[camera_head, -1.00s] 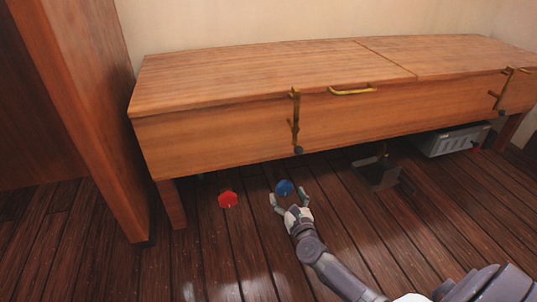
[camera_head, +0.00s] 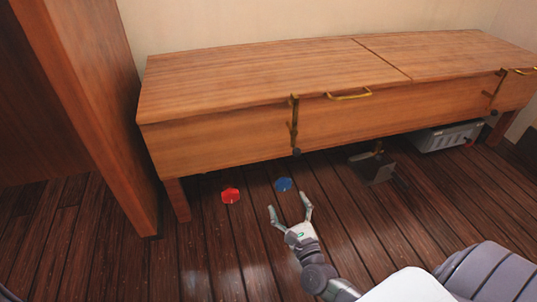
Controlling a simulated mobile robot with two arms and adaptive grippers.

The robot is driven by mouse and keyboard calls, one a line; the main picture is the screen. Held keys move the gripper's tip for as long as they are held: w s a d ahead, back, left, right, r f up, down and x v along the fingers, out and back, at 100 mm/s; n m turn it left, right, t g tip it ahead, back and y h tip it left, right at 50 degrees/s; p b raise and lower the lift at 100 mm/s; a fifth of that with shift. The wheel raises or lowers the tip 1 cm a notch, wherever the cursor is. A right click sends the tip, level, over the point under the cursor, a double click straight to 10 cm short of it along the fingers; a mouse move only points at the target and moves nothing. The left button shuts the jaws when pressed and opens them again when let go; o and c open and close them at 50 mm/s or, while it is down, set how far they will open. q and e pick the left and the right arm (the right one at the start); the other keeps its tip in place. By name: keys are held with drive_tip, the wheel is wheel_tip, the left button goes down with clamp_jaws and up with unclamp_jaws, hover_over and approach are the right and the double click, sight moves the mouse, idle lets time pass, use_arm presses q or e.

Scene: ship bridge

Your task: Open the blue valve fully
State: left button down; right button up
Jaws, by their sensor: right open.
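The blue valve (camera_head: 283,184) is a small blue knob low under the front edge of the wooden chest, just above the plank floor in the picture. My right gripper (camera_head: 289,209) is open and empty. Its two fingers point up the picture toward the blue valve, which lies beyond the fingertips with a visible gap. A red valve (camera_head: 231,195) of similar shape sits to the left of the blue one. My left gripper is not in view.
The long wooden chest (camera_head: 215,140) with brass handles overhangs the valves. Its leg (camera_head: 177,200) and a tall wooden panel (camera_head: 95,110) stand at left. A dark metal object (camera_head: 372,167) and a grey box (camera_head: 445,138) lie under it at right. Floor in front is clear.

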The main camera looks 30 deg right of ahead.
drive_tip(key=s+a+r+n+t+p, duration=0.1)
drive_tip(key=r+n, duration=0.4)
drive_tip(key=r, duration=0.6)
drive_tip(key=s+a+r+n+t+y+p, duration=0.1)
drive_tip(key=a+r+n+t+p, duration=0.3)
drive_tip(key=r, duration=0.7)
drive_tip(key=shift+s+a+n+y+p, duration=0.3)
drive_tip(key=shift+a+n+p, duration=0.55)
drive_tip(key=shift+a, duration=0.45)
